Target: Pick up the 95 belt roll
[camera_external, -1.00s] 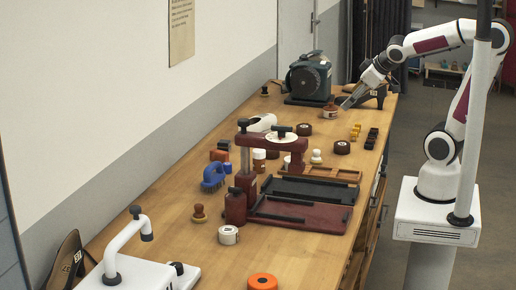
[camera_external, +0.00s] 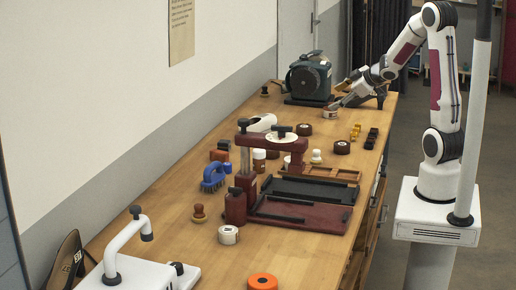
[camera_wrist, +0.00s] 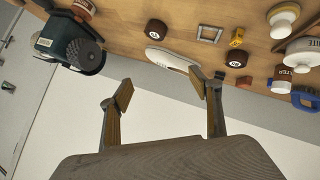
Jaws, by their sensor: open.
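Several short round rolls stand on the bench; their labels are too small to read surely, so I cannot tell which is the 95 belt roll. Two dark brown rolls with pale tops, one nearer the far end (camera_external: 304,129) and one at the right (camera_external: 342,147), also show in the wrist view, one left (camera_wrist: 157,30) and one right (camera_wrist: 236,58). A reddish-brown and white round item (camera_external: 330,114) stands just below my gripper (camera_external: 338,95). In the wrist view my gripper (camera_wrist: 161,87) is open, its fingers wide apart with nothing between them.
A dark motor machine (camera_external: 308,78) stands left of my gripper by the wall. A dark red press (camera_external: 243,170), a blue-handled brush (camera_external: 214,176), a white roll (camera_external: 228,235) and an orange roll (camera_external: 262,282) stand nearer the camera.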

